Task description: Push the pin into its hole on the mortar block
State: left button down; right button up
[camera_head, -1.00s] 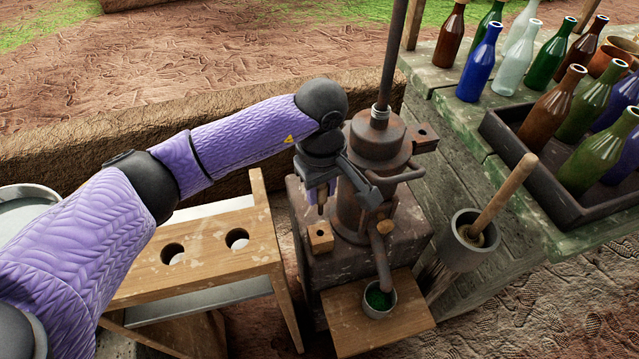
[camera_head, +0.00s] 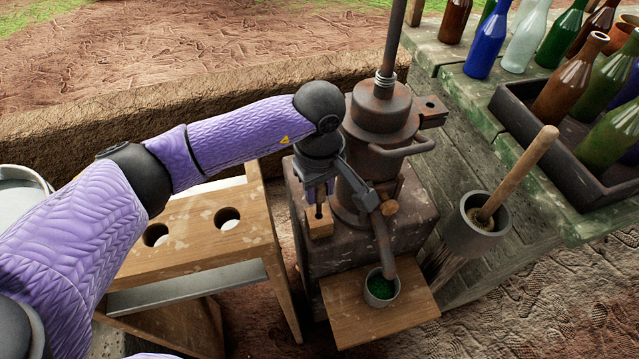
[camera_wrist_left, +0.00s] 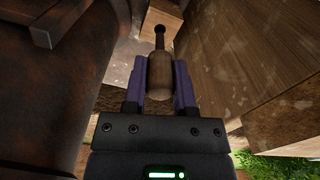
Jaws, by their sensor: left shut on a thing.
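My left gripper (camera_head: 319,190) is shut on the pin, gripping its wooden handle (camera_wrist_left: 159,78) between both fingers. The pin's thin dark shaft (camera_wrist_left: 160,40) points away from the fingers to the small wooden block (camera_wrist_left: 162,20). In the head view this block (camera_head: 320,226) sits on the stone base beside the iron mortar body. The shaft meets the block's top at a dark spot; how deep it sits I cannot tell. An iron lug (camera_head: 431,109) with a dark hole juts from the mortar's right side. My right gripper is not in view.
A wooden stand (camera_head: 255,245) with two holes is left of the base. A curved iron handle (camera_head: 410,149) and spout (camera_head: 382,240) are close right. A small cup (camera_head: 381,288) stands in front. A pestle bowl (camera_head: 470,240) and bottle table (camera_head: 550,190) are farther right.

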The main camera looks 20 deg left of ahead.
aim_at(319, 213)
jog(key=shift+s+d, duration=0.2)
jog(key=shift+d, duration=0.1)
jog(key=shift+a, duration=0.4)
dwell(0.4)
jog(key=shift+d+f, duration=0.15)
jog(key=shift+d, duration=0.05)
pick_arm(q)
jog(key=shift+f+b, duration=0.45)
jog(key=shift+b, duration=0.1)
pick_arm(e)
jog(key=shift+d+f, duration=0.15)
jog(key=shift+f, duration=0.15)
pick_arm(q)
jog(key=shift+f+b, duration=0.3)
jog(key=shift+f, duration=0.1)
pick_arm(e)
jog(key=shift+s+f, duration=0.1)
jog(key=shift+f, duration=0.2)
pick_arm(q)
jog(key=shift+f, duration=0.15)
jog(key=shift+f+b, duration=0.3)
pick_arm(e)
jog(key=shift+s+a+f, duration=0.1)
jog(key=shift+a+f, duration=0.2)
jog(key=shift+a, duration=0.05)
